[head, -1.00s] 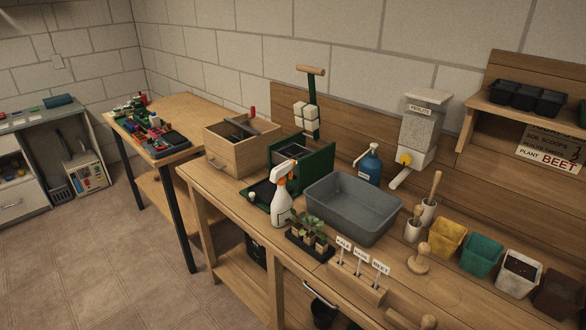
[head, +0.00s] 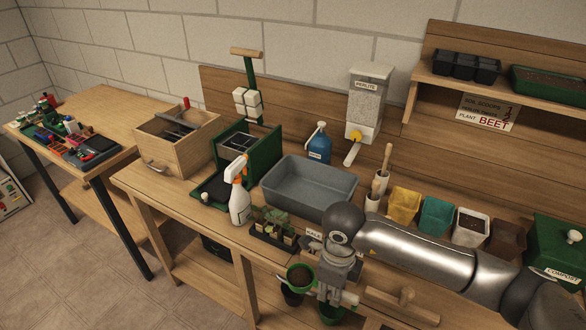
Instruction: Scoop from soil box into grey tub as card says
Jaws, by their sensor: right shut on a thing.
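The grey tub (head: 308,186) stands on the bench and looks empty. My right gripper (head: 330,294) is in front of the bench, low and right of the tub. It is shut on what looks like a green scoop (head: 300,277), whose round cup holds dark soil. The card (head: 487,112) hangs under the shelf; it reads "SOIL SCOOPS", a second line and "PLANT BEET". Its red numbers are too small to read surely. My left gripper is out of view.
A perlite dispenser (head: 366,105) and blue bottle (head: 319,144) stand behind the tub. A spray bottle (head: 239,204) and seedling tray (head: 270,236) are at its left front. Coloured pots (head: 436,215) and a green compost box (head: 558,254) line the right.

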